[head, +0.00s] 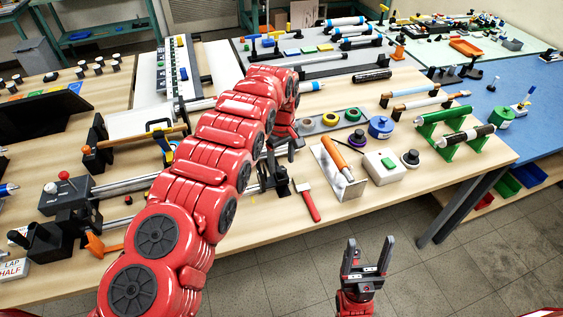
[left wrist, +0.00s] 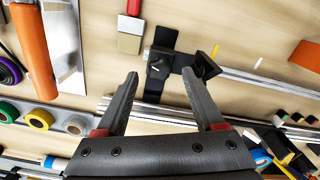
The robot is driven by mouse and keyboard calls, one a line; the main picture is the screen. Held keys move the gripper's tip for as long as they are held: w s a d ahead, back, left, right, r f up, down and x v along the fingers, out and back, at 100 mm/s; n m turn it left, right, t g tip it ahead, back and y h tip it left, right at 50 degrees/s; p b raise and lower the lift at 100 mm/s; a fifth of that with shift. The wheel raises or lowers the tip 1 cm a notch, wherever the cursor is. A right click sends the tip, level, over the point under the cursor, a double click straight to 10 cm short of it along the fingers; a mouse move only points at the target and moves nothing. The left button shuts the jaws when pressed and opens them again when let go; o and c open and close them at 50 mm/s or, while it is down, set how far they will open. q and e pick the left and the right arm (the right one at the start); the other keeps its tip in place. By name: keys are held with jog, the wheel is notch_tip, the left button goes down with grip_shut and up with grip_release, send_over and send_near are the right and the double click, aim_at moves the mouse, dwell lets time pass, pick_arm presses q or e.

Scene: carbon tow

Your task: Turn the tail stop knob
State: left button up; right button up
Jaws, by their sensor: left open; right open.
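The tail stop (head: 272,181) is a black block at the near right end of the steel rails on the wooden table. In the left wrist view the tail stop (left wrist: 164,42) lies just beyond the fingertips, with a small dark knob (left wrist: 156,67) on it. My left gripper (head: 284,156) is open and empty, pointing down above and slightly behind the tail stop in the head view. In the left wrist view my left gripper (left wrist: 166,78) has its two fingers apart, with the knob between and beyond them, not visibly touched. My right gripper (head: 366,256) is open and empty, in front of the table.
A red-handled brush (head: 308,203) lies close right of the tail stop. An orange-handled roller (head: 336,153) on a metal plate and a white box (head: 384,167) stand farther right. My left arm hides the middle of the rails.

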aim_at(281, 171)
pick_arm(q)
jog(key=shift+f, duration=1.1)
grip_shut()
